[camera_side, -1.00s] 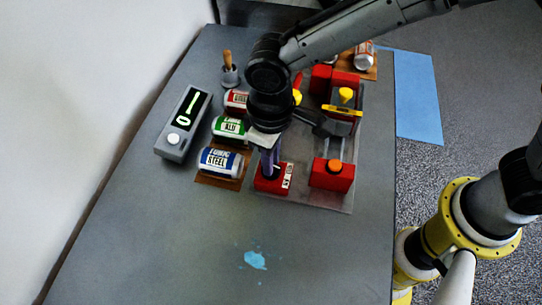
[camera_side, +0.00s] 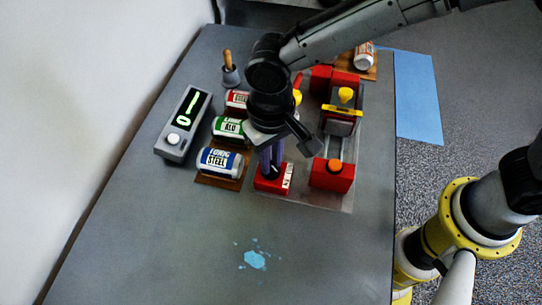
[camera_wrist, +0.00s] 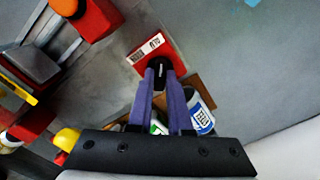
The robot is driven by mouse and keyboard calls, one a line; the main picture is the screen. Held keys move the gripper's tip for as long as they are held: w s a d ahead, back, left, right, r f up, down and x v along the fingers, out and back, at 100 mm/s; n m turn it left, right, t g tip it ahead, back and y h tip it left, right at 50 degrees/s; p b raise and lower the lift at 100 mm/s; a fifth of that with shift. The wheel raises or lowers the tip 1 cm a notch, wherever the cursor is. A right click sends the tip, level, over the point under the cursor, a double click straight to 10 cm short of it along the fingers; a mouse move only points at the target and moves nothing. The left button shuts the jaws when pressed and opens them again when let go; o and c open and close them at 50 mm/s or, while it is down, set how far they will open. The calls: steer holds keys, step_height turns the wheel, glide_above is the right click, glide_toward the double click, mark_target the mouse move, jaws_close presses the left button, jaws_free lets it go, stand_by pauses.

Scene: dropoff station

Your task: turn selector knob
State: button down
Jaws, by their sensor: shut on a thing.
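The selector knob (camera_wrist: 160,70) is a small black knob with a white mark, on top of a red box. The red box (camera_side: 268,186) has a white label and sits at the front left of the grey fixture plate. My gripper (camera_wrist: 160,64) points down at the knob, its two purple fingers on either side of it and closed on it. In the side view my gripper (camera_side: 272,171) stands over the red box and partly hides the knob. The label's small text and the knob's exact setting are not readable.
Several labelled cans, with a blue one (camera_side: 219,161) nearest, lie left of the box. A grey display unit (camera_side: 182,125) stands farther left. Right of the box are a red block with an orange button (camera_side: 334,167) and a yellow-topped slide (camera_side: 341,119). The front table (camera_side: 180,240) is mostly clear.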

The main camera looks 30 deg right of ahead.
steer(key=shift+r, duration=0.1)
steer(key=c, duration=0.8)
jaws_free()
steer(key=shift+c, duration=0.2)
step_height(320, 180, up, 14)
